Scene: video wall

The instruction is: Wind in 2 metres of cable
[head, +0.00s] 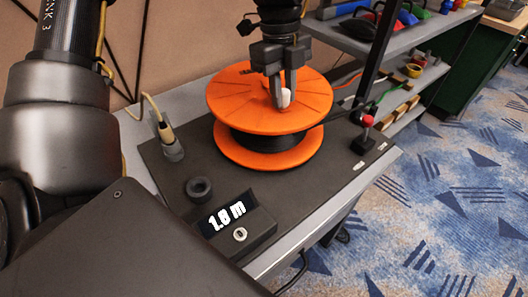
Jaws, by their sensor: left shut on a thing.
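An orange reel (230,98) with black cable (255,143) wound between its two flanges stands on a dark base plate (165,165). A small white knob (285,98) sits on the reel's top flange. My left gripper (284,98) points down over the flange and is shut on the knob, its fingers hiding part of it. A display box (262,228) at the plate's front shows what looks like 1.8 m, though the digit after the point is blurred. A black cable stretch runs right from the reel. My right gripper is not in view.
A red-topped lever (366,122) stands right of the reel, and a plugged-in beige connector (167,134) left of it. A black ring (199,189) lies near the display. A shelf (400,45) with tools is behind at right. Patterned carpet (460,200) is clear.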

